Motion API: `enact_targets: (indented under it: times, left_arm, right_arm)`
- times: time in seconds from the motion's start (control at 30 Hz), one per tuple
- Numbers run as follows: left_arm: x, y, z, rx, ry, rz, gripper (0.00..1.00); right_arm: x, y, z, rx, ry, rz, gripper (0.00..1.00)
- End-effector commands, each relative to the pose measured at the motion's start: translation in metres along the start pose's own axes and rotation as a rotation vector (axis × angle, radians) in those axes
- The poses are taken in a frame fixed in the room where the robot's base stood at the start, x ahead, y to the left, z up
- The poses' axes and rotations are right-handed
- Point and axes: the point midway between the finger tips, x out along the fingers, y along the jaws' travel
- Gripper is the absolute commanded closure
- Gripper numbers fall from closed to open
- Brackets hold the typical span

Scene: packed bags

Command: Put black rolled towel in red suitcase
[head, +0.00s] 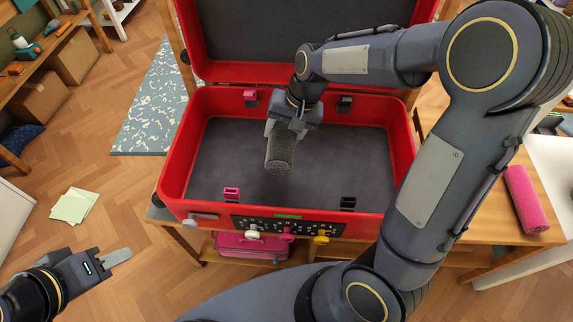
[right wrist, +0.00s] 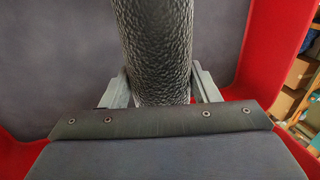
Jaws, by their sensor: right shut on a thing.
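The red suitcase (head: 176,165) stands open on a wooden table, its lid raised at the back and its dark grey interior bare. My right gripper (head: 284,131) is over the middle of the suitcase, pointing down and shut on the black rolled towel (head: 279,156). The towel hangs from the fingers over the suitcase floor; I cannot tell whether it touches the floor. In the right wrist view the towel (right wrist: 155,45) sits between both fingers (right wrist: 160,88). My left gripper (head: 118,258) is at the lower left, away from the suitcase; its finger opening is unclear.
A pink rolled towel (head: 525,198) lies on the table at the right. Pink and black clips stand along the suitcase's inner walls. Under the table is a pink case (head: 250,246). Shelves with cardboard boxes (head: 38,101) are at the left. Papers (head: 75,206) lie on the open floor.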

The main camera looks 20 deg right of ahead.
Motion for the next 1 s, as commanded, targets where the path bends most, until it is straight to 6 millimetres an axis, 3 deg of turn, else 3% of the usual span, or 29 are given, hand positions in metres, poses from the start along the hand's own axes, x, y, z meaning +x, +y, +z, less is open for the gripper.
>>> enact_targets:
  times: [0.73,1.0]
  left_arm:
    - [0.035,-0.016,0.017,0.0,0.0,0.0,0.64]
    - [0.034,-0.016,0.017,0.0,0.0,0.0,0.64]
  right_arm:
    - [0.097,0.032,0.001,0.001,-0.003,0.002,0.73]
    - [0.101,0.033,0.0,0.001,0.0,0.0,0.73]
